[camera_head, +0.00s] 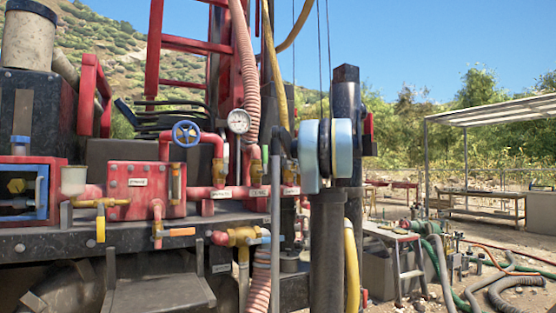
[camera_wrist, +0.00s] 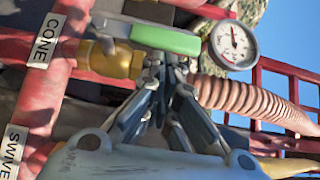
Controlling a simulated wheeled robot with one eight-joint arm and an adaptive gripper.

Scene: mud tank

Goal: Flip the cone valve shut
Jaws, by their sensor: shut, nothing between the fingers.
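The cone valve is a brass valve body (camera_wrist: 112,60) beside the white CONE label (camera_wrist: 48,40) in the wrist view. Its green lever handle (camera_wrist: 165,39) runs from the valve along the line of the ribbed hose. In the head view the CONE label (camera_head: 260,191) is on the red pipe, with the green handle (camera_head: 265,154) standing upright above it. My gripper (camera_wrist: 166,64) is shut and empty, its fingertips right beside the handle's lower edge in the wrist view. I cannot tell whether they touch it. In the head view my gripper (camera_head: 277,146) is small and partly hidden.
A pressure gauge (camera_wrist: 233,45) is close past the handle's end. The pink ribbed hose (camera_wrist: 245,98) runs beside my gripper. The SWIVEL label (camera_wrist: 10,150) marks the neighbouring pipe section. A blue handwheel (camera_head: 186,133) and an orange-handled valve (camera_head: 175,232) are further left.

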